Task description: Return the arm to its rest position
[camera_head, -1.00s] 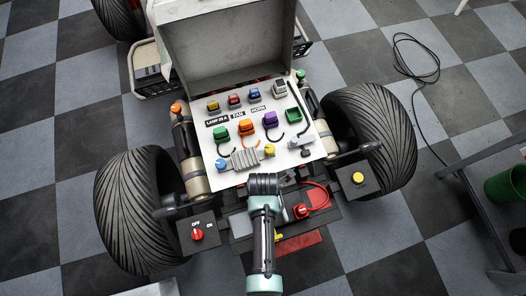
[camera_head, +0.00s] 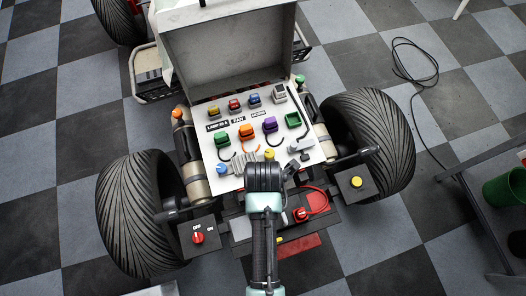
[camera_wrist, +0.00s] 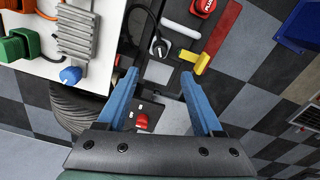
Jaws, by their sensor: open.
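My gripper (camera_wrist: 160,98) shows in the wrist view with its two blue fingers spread apart and nothing between them. In the head view my arm reaches up from the bottom edge, and its dark wrist covers the front edge of the white panel (camera_head: 228,180). The fingers are hidden there. The panel carries coloured plugs and sockets, a blue knob (camera_head: 222,169) and a yellow knob (camera_head: 269,155). The gripper touches nothing that I can make out.
The panel sits in an open box with a raised grey lid (camera_head: 225,50) on a quad with large black tyres (camera_head: 370,135). A red switch (camera_head: 198,237) and a yellow button (camera_head: 356,182) flank my arm. A dark table frame (camera_head: 490,215) and a green bin (camera_head: 505,188) stand at right.

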